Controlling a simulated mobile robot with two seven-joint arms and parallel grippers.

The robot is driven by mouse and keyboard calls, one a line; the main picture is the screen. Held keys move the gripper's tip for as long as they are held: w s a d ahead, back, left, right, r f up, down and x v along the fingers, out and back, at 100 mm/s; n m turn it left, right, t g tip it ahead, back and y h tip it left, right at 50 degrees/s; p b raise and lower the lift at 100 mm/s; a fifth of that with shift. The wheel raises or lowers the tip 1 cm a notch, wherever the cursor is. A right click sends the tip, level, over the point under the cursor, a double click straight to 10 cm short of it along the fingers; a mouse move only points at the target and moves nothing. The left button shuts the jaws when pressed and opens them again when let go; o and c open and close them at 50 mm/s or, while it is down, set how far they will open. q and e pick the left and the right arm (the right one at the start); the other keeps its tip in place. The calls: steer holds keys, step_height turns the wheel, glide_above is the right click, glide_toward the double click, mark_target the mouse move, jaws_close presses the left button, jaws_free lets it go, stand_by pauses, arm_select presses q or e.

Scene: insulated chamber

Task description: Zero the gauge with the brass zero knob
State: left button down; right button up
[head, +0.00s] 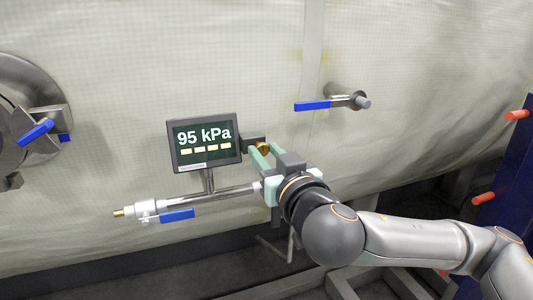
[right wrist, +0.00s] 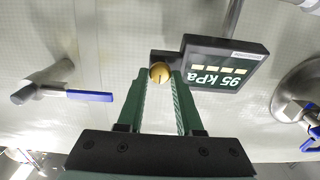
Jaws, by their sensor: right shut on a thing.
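The gauge (head: 204,143) is a dark box with a screen that reads 95 kPa above a row of yellow bars. It also shows upside down in the right wrist view (right wrist: 226,70). The brass zero knob (right wrist: 160,72) sits on a small dark block at the side of the gauge. In the head view the knob (head: 263,148) is partly hidden by the fingers. My right gripper (right wrist: 161,80) is shut on the knob, with one green finger on each side of it. My left gripper is in neither view.
A pipe with a blue-handled valve (head: 177,215) runs below the gauge. Another blue handle (head: 312,106) is at the upper right, and a round flange (head: 22,90) with blue handles is at the left. A blue panel with red pegs (head: 484,197) stands at the right edge.

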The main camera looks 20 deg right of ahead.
jaws_close()
steer(key=shift+f+n, duration=0.1)
steer(key=shift+n, duration=0.6)
steer(key=shift+n+p, duration=0.3)
steer(key=shift+n, duration=0.6)
steer(key=shift+n+p, duration=0.55)
steer(key=shift+n, duration=0.65)
steer(key=o, duration=0.9)
jaws_free()
